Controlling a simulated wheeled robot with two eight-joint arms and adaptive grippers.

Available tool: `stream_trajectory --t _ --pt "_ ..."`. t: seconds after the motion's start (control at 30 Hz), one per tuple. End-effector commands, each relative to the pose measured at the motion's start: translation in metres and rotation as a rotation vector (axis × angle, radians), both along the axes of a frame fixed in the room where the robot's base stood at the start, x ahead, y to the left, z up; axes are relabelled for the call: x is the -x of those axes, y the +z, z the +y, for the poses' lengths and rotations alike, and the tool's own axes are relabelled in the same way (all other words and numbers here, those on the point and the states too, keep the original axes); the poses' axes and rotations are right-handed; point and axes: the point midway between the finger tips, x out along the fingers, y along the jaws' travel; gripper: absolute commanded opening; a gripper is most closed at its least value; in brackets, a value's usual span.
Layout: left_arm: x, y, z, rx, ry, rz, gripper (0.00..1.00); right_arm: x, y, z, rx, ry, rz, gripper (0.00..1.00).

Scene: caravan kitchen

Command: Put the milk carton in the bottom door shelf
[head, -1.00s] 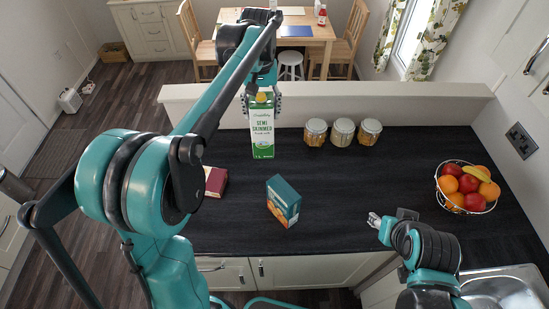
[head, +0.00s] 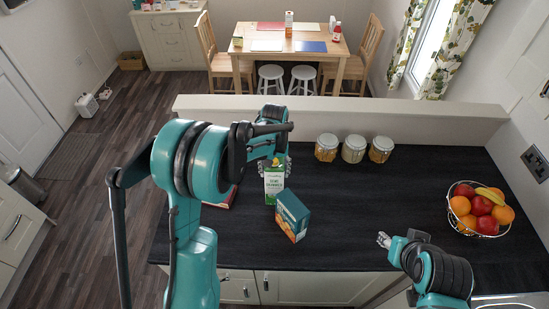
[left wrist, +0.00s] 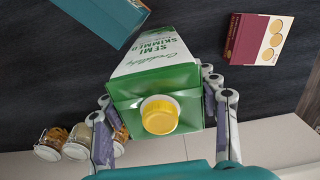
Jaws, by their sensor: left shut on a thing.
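The milk carton (head: 274,184) is green and white with a yellow cap, roughly upright, over the dark counter. My left gripper (head: 275,163) is shut on its upper part. In the left wrist view the fingers (left wrist: 163,125) lie on both sides of the carton (left wrist: 155,75), just below its cap. I cannot tell whether its base is clear of the counter. My right gripper (head: 384,240) is empty above the counter's front right; its finger gap is too small to read. The bottom door shelf is not in view.
A blue-green box (head: 292,216) stands close in front of the carton. A dark red box (left wrist: 258,40) lies nearby, partly hidden by my arm in the head view. Three jars (head: 353,149) stand by the low wall (head: 340,120). A fruit basket (head: 480,208) is at right. The counter's middle right is clear.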

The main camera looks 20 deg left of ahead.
Motion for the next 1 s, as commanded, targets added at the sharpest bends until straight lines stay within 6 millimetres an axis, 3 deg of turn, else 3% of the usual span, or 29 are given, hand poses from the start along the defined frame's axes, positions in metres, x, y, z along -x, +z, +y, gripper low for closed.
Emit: stream_trajectory --t 0.6,1.0 --pt "0.000 -0.058 0.000 0.000 0.000 0.000 0.00 0.000 0.001 0.000 0.000 0.000 0.000 0.40" --pt "0.000 -0.063 0.000 0.000 0.000 0.000 0.00 0.000 -0.003 0.000 0.000 0.000 0.000 0.40"
